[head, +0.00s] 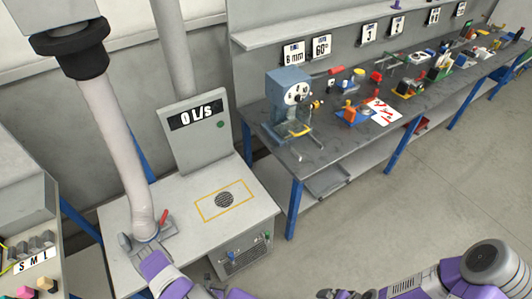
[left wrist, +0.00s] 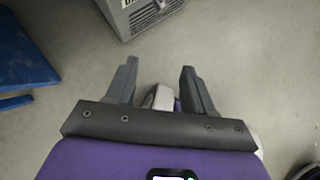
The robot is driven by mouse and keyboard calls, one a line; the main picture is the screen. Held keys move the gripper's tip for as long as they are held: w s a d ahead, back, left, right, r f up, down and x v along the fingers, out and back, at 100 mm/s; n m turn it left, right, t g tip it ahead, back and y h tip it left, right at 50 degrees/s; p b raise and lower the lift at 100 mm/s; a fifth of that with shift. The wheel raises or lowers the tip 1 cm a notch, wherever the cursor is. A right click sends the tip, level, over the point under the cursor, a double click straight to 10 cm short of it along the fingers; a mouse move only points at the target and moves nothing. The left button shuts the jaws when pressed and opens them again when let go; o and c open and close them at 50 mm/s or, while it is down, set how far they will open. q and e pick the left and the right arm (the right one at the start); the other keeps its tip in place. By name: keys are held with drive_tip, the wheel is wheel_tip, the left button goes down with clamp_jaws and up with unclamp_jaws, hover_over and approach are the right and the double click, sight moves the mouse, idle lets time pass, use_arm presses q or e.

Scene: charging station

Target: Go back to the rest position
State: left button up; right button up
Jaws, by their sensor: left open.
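In the left wrist view my left gripper (left wrist: 160,82) is open, with its two grey fingers apart over the floor. Nothing is held between the fingers; a white and purple part of my own body shows below and behind them. In the head view my purple left arm (head: 165,272) shows at the lower left, in front of the grey station. My right arm (head: 455,284) is at the lower right. Dark grey parts at the bottom edge may be my right gripper (head: 335,294), cut off by the frame, so its jaws cannot be made out.
The grey station (head: 160,262) has a "0 L/s" panel (head: 196,130); a thick hose (head: 118,145) hangs down to it. A blue-legged workbench (head: 330,145) with several devices runs to the back right. A bin unit (head: 28,195) stands left. The floor (head: 390,220) at right is clear.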

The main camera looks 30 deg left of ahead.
use_arm(q)
drive_tip(key=w+d+r+m+h+b, duration=0.1)
drive_tip(key=w+d+r+m+h, duration=0.1)
drive_tip(key=w+d+m+h, duration=0.35)
drive_tip(key=s+d+r+m+g+h+b, duration=0.1)
drive_tip(key=d+r+m+g+h+b, duration=0.2)
drive_tip(key=d+m, duration=0.45)
drive_tip(key=s+d+r+m+g+h+b, duration=0.1)
drive_tip(key=d+r+m+g+b, duration=0.2)
drive_tip(key=d+r+m+g, duration=0.5)
drive_tip(key=w+d+r+m+t+y+b, duration=0.2)
drive_tip(key=w+r+m+t+y+b, duration=0.1)
drive_tip(key=m, duration=1.2)
drive_tip(key=w+t+y+b, duration=0.1)
drive_tip(key=w+t+b, duration=0.1)
drive_tip(key=w, duration=0.1)
drive_tip(key=shift+d+m, duration=0.2)
drive_tip(key=shift+m, duration=0.2)
use_arm(e)
wheel_tip(320, 180, down, 13)
drive_tip(key=w, duration=0.1)
drive_tip(key=shift+w, duration=0.3)
use_arm(q)
drive_tip(key=shift+w, duration=0.1)
